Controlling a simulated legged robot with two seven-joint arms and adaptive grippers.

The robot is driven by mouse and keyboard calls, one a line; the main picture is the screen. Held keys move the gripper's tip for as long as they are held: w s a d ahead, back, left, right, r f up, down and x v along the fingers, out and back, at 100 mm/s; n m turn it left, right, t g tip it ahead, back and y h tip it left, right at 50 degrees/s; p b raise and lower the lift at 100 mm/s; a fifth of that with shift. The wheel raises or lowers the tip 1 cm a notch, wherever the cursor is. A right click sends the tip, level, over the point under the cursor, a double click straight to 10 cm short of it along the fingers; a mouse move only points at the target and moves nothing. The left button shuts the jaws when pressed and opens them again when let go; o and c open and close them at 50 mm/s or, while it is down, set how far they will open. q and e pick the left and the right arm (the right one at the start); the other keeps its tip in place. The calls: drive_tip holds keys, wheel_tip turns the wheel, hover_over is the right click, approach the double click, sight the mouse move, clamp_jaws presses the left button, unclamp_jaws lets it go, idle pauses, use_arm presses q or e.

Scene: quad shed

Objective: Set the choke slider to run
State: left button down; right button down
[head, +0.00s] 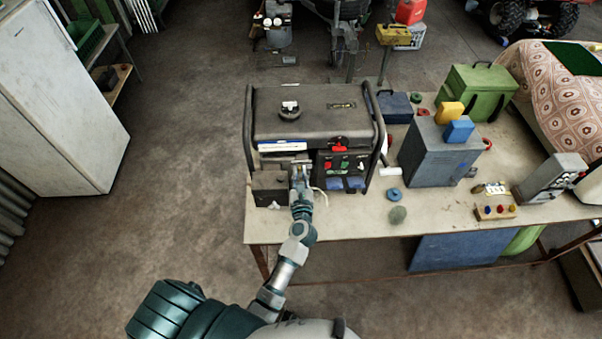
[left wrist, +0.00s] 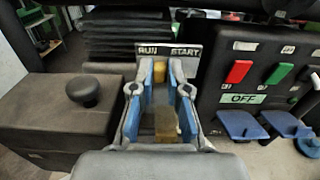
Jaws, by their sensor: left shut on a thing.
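The generator (head: 310,108) stands at the left end of the table, in a dark tube frame. In the left wrist view a plate (left wrist: 168,51) marked RUN on the left and START on the right is just beyond my fingertips. My left gripper (head: 299,168) is at the generator's front. In the left wrist view its blue-padded fingers (left wrist: 163,72) are closed about a small tan piece, which looks like the choke slider (left wrist: 160,64), below the plate and nearer RUN. The fingers partly hide the slider and its track, so its exact setting is unclear. My right gripper is not in view.
Right of the fingers is a panel with a red switch (left wrist: 239,72), a green switch (left wrist: 279,74), an OFF label and blue socket covers (left wrist: 240,125). A black knob (left wrist: 85,90) stands on the left. A grey box (head: 432,158) stands farther right on the table (head: 345,226).

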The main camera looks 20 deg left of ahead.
use_arm(q)
drive_tip(key=shift+s+a, duration=0.25)
drive_tip(key=shift+a, duration=0.3)
drive_tip(key=c, duration=1.1)
unclamp_jaws()
drive_tip(key=shift+d+f, duration=0.1)
